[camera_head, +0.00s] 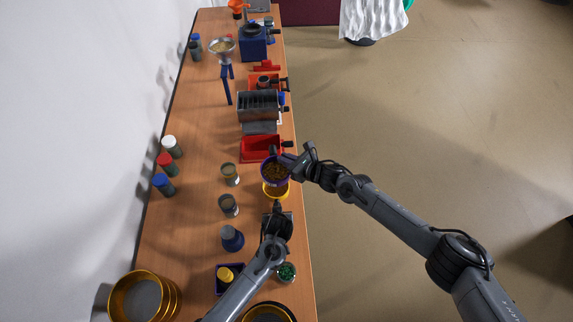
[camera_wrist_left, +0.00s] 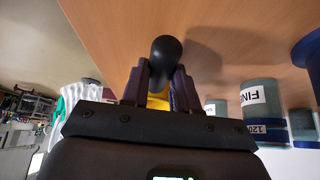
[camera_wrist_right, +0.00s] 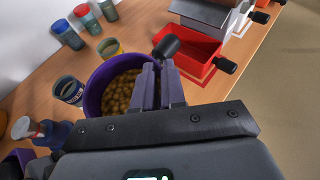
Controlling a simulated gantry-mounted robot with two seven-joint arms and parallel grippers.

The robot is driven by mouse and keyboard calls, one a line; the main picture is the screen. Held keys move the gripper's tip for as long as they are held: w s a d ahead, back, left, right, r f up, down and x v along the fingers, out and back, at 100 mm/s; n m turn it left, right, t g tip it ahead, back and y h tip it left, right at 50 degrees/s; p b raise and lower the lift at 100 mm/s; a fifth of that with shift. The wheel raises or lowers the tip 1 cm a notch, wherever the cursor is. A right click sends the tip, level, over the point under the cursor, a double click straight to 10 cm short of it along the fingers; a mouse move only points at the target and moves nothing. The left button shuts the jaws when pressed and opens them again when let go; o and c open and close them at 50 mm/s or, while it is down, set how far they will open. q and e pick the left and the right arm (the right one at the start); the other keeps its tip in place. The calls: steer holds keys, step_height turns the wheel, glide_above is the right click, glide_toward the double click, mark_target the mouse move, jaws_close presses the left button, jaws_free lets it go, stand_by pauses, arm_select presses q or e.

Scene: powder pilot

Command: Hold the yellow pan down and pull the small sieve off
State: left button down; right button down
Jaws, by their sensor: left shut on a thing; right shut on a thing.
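The purple small sieve (camera_head: 275,172) holds brown pellets and sits at the table's right edge. It also shows in the right wrist view (camera_wrist_right: 91,96). My right gripper (camera_head: 280,155) is shut on the sieve's black knob handle (camera_wrist_right: 167,47). The yellow pan (camera_head: 276,192) shows just below the sieve in the head view, its far part hidden by the sieve. I cannot tell how large any gap between them is. My left gripper (camera_head: 277,208) is shut on the pan's black knob handle (camera_wrist_left: 166,55); a bit of yellow shows between its fingers in the left wrist view.
A red tray (camera_head: 262,148) stands just beyond the sieve. Two jars (camera_head: 230,174) (camera_head: 229,206) stand left of the sieve and pan. A blue-grey flask (camera_head: 232,239) and a dark purple box (camera_head: 229,277) are near my left arm. Large gold sieves (camera_head: 142,297) stand at lower left.

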arm_select(q)
steer(key=shift+f, duration=0.1)
arm_select(e)
steer(key=shift+r, duration=0.85)
arm_select(q)
steer(key=c, duration=0.8)
jaws_free()
steer(key=shift+v, duration=3.85)
steer(key=shift+v, duration=6)
